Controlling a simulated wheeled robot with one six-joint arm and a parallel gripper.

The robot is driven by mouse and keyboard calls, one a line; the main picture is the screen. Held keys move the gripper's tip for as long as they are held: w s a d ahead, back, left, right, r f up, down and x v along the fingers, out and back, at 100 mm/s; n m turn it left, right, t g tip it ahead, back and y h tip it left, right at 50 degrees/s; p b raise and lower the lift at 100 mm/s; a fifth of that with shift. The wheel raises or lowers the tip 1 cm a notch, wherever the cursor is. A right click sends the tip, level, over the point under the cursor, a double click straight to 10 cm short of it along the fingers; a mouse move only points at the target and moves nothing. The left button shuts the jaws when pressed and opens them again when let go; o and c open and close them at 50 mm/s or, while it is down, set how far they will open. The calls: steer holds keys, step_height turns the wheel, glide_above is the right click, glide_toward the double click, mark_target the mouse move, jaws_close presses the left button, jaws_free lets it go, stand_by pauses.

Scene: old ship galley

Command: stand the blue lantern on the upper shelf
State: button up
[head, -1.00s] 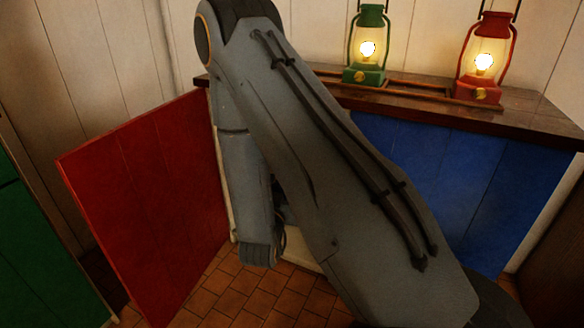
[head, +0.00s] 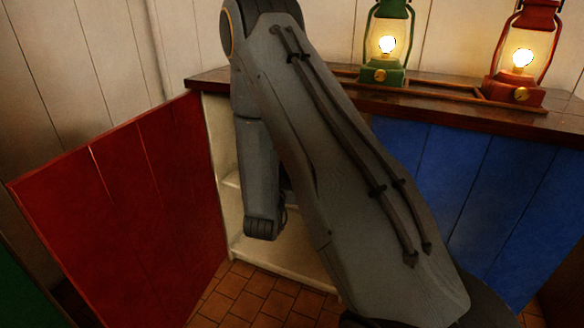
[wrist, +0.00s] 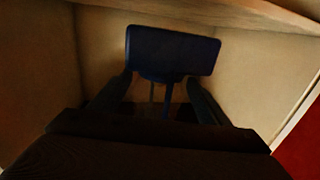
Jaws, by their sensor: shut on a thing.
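In the wrist view my gripper (wrist: 160,80) is shut on a dark blue thing, which I take to be the blue lantern (wrist: 173,50). Its broad blue part shows just beyond the fingertips; the rest is dark or hidden. It is inside a pale-walled space, with a pale board (wrist: 210,12) above it. I cannot tell whether it touches any surface. In the head view my arm hides the gripper and the lantern.
The red door (head: 125,195) stands open at the left of the cabinet. A blue door (head: 480,200) is closed on the right. A lit green lantern (head: 382,74) and a lit red lantern (head: 515,90) stand on the wooden top (head: 440,103). Tiled floor (head: 245,292) lies in front.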

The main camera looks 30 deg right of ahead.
steer(key=shift+w+d+f+b, duration=0.55)
steer(key=shift+w+d, duration=0.45)
steer(key=shift+w, duration=0.15)
steer(key=shift+w+d+f+b, duration=0.55)
steer(key=shift+w+d, duration=0.4)
steer(key=shift+w, duration=0.25)
steer(key=shift+w+d+f+b, duration=0.5)
steer(key=shift+w+d+b, duration=0.1)
steer(key=shift+w+d, duration=0.5)
steer(key=shift+a+f, duration=0.1)
steer(key=shift+f, duration=0.1)
steer(key=o, duration=1.8)
steer(key=shift+r, duration=0.15)
steer(key=p+v, duration=0.3)
steer(key=v, duration=0.9)
